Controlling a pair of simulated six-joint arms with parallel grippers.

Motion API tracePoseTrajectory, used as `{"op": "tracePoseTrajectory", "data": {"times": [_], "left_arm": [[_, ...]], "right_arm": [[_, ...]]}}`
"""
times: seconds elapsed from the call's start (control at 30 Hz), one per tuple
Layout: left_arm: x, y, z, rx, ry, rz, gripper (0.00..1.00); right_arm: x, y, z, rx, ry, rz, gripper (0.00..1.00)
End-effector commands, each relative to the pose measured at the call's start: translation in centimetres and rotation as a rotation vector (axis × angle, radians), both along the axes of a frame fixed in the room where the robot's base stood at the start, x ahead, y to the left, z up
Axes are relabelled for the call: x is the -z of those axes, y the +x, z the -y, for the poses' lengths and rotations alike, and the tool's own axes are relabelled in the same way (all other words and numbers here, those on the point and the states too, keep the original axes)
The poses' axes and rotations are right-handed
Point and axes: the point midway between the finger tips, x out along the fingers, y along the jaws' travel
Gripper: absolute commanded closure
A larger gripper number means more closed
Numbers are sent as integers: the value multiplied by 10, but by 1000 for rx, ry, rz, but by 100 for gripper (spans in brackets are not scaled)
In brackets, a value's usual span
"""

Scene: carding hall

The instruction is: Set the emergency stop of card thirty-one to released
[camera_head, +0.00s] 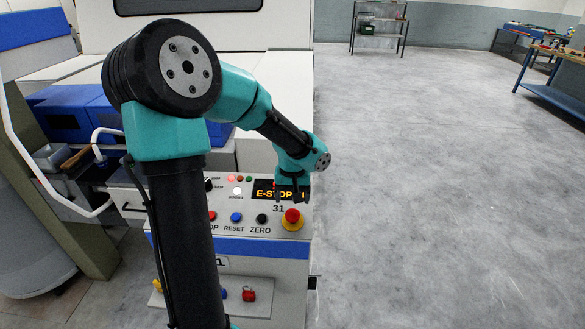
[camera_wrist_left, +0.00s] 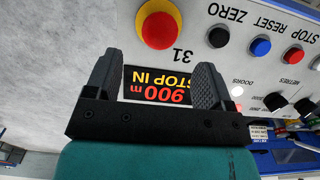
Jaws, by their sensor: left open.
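The emergency stop is a red mushroom button (camera_head: 292,215) on a yellow base, at the right of the sloped control panel, beside the number 31. It also shows at the top of the left wrist view, red button (camera_wrist_left: 159,27) on its yellow ring. My left gripper (camera_head: 292,194) is above the panel, just behind the button in the head view. Its two fingers (camera_wrist_left: 155,75) are apart with nothing between them, over the display (camera_wrist_left: 158,84). The display reads 900 m and STOP IN, partly covered by a finger. The fingertips do not touch the button.
Black ZERO (camera_head: 262,218), blue RESET (camera_head: 236,217) and red STOP (camera_head: 212,215) buttons sit left of the emergency stop. Small lamps (camera_head: 238,179) are behind them. A red padlock (camera_head: 249,295) is on the lower front. The floor (camera_head: 430,190) to the right is clear.

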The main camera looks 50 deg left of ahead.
Motion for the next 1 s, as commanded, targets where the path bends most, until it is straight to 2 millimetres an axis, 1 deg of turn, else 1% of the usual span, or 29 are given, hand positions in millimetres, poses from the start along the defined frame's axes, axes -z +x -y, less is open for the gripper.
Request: {"op": "tracePoseTrajectory", "data": {"times": [0.03, 0.3, 0.5, 0.6, 0.7, 1.0], "left_arm": [[-12, 1, 0, 0, 2, 5, 24], [-64, 1, 0, 0, 1, 6, 24], [-94, 0, 0, 0, 1, 4, 24], [-103, 0, 0, 1, 0, 1, 24], [-106, 0, 0, 1, -1, 1, 24], [-107, 0, 0, 0, 0, 0, 24]], "right_arm": [[0, 0, 0, 0, 0, 0, 57], [0, 0, 0, 0, 0, 0, 57], [0, 0, 0, 0, 0, 0, 57], [0, 0, 0, 0, 0, 0, 57], [0, 0, 0, 0, 0, 0, 57], [0, 0, 0, 0, 0, 0, 57]]}}
